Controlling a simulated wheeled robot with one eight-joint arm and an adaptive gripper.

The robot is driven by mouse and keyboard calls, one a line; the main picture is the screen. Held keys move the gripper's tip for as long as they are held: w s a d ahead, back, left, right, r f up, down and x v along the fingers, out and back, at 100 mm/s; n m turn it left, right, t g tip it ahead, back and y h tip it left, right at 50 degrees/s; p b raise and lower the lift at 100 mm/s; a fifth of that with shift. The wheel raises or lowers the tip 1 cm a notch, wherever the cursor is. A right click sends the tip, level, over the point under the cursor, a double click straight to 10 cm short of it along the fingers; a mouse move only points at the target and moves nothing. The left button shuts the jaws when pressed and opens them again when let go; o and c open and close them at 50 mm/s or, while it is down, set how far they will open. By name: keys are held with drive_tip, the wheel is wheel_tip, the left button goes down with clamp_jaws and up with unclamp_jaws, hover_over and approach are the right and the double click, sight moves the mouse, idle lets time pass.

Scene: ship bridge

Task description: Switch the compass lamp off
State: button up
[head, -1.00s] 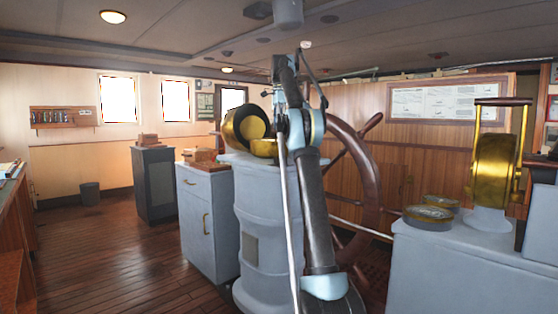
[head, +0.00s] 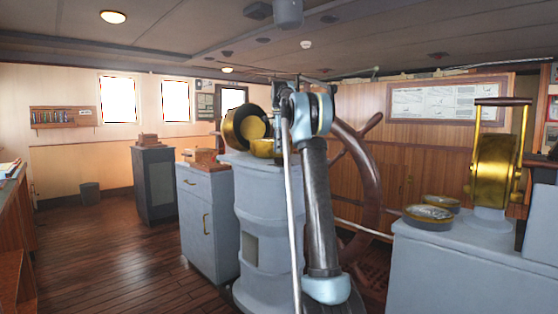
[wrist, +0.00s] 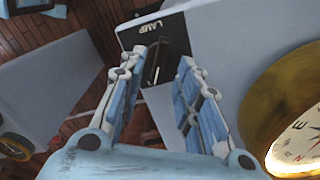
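The lamp switch (wrist: 178,30) is a black plate with the white word LAMP, on a grey surface at the top middle of the wrist view. A dark part in it shows between my fingers; its on or off position I cannot tell. My gripper (wrist: 158,62) is open and empty, its fingertips in front of the plate; contact cannot be told. The brass compass (wrist: 262,95) with its white dial is at the right of the wrist view. In the head view, a brass housing (head: 232,124) tops the grey pedestal (head: 262,195); my arm hides my gripper there.
The wooden steering wheel (head: 370,190) stands just behind my arm. A grey cabinet (head: 205,225) is left of the pedestal. A grey console (head: 450,265) with a brass telegraph (head: 493,165) is at the right. The floor (head: 110,250) at the left is clear.

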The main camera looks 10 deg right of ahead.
sight(281, 161)
drive_tip(key=shift+f, duration=2.3)
clamp_jaws()
drive_tip(key=shift+a, duration=0.1)
